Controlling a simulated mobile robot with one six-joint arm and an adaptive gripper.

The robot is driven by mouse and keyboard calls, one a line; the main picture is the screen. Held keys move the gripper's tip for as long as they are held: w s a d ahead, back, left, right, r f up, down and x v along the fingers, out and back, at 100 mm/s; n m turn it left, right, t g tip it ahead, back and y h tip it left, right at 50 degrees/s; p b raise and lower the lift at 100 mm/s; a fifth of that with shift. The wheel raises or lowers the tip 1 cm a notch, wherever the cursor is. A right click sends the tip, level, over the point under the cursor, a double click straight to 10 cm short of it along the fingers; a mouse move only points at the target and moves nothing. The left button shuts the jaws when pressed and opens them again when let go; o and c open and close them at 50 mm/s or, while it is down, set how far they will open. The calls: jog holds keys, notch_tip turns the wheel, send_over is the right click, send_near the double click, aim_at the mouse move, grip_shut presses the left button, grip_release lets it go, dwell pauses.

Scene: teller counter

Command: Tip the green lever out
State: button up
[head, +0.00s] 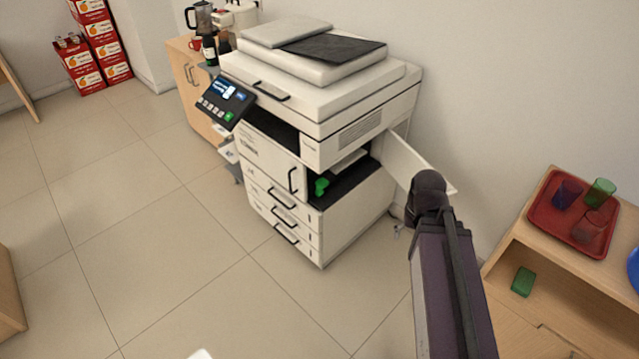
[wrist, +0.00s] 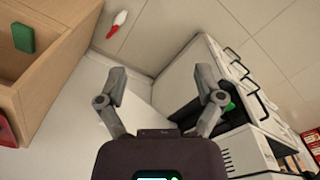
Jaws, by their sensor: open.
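The green lever (head: 321,186) sits in the dark open side bay of the white copier (head: 345,230). It also shows in the wrist view (wrist: 230,106), small and partly hidden beside my right-hand finger. The copier's side door (head: 412,160) stands open, swung out toward the wall. My gripper (wrist: 161,75) is open and empty, its two fingers spread wide. It is apart from the lever, which lies to the right of the fingers in the wrist view. In the head view my arm hides the gripper, and part of the door is behind the arm.
A wooden shelf unit (head: 560,265) stands at the right, with a red tray (head: 549,222) of cups on top and a green block (head: 523,281) lower down. A red and white item (wrist: 117,24) lies on the floor. The tiled floor (head: 150,240) left of the copier is clear.

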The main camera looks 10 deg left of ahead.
jog(key=w+a+f+m+t+y+b, duration=0.1)
jog(key=w+a+f+m+y+b, duration=0.2)
jog(key=w+a+f+b, duration=0.35)
jog(key=m+t+y+b, duration=1.05)
jog(key=m+b, duration=1.25)
jog(key=b, duration=1.4)
send_near(321, 182)
jog(key=s+d+f, duration=0.1)
jog(key=d, duration=0.2)
jog(key=shift+s+f+g+y, duration=0.1)
jog(key=shift+g+y, duration=0.15)
jog(key=shift+y, duration=0.1)
jog(key=x, duration=1.3)
jog(key=shift+w+a, duration=0.2)
jog(key=shift+w, duration=0.1)
jog(key=c, duration=1.3)
